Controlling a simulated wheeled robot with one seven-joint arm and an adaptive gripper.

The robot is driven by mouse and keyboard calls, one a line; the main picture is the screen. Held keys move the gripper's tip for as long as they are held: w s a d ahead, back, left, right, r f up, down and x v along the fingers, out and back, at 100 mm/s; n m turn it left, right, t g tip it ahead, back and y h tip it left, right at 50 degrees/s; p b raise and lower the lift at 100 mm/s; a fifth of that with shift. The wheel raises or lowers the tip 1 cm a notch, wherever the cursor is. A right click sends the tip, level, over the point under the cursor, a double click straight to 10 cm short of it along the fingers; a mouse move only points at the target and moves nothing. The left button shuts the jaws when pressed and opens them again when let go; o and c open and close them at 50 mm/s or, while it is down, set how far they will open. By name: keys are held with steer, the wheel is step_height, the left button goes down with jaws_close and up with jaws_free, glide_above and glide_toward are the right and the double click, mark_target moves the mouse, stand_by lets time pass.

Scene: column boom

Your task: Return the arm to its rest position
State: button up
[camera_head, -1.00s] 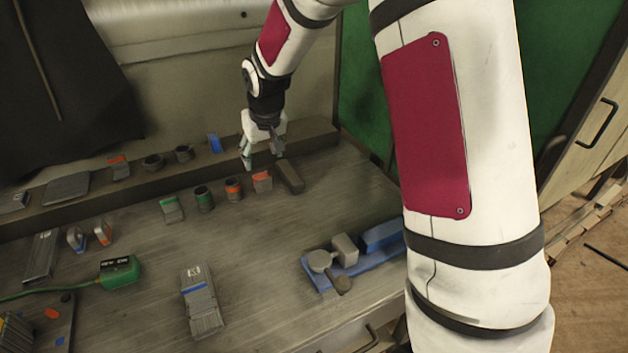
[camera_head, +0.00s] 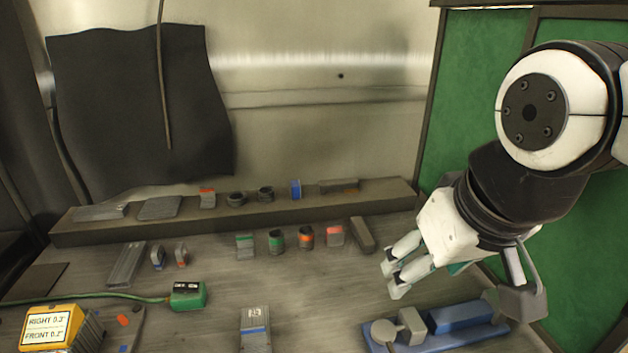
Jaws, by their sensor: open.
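My gripper (camera_head: 395,275) is at the right of the head view, held above the right end of the workbench (camera_head: 330,290). Its fingers point down and to the left. They are open and nothing shows between them. My arm is folded back to the right, with its white and black joint close to the camera.
A blue tray (camera_head: 465,340) with grey parts lies below my gripper. Small blocks and rings, among them an orange ring (camera_head: 306,238), line the bench and back ledge (camera_head: 150,229). A green box (camera_head: 188,295) with a hose lies left. Green panels (camera_head: 470,90) stand behind my arm.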

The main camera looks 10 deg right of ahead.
steer(key=shift+s+a+f, duration=0.1)
steer(key=shift+s+f, duration=0.05)
steer(key=shift+s, duration=0.45)
steer(key=shift+s+f, duration=0.15)
steer(key=shift+s, duration=0.45)
stand_by(0.4)
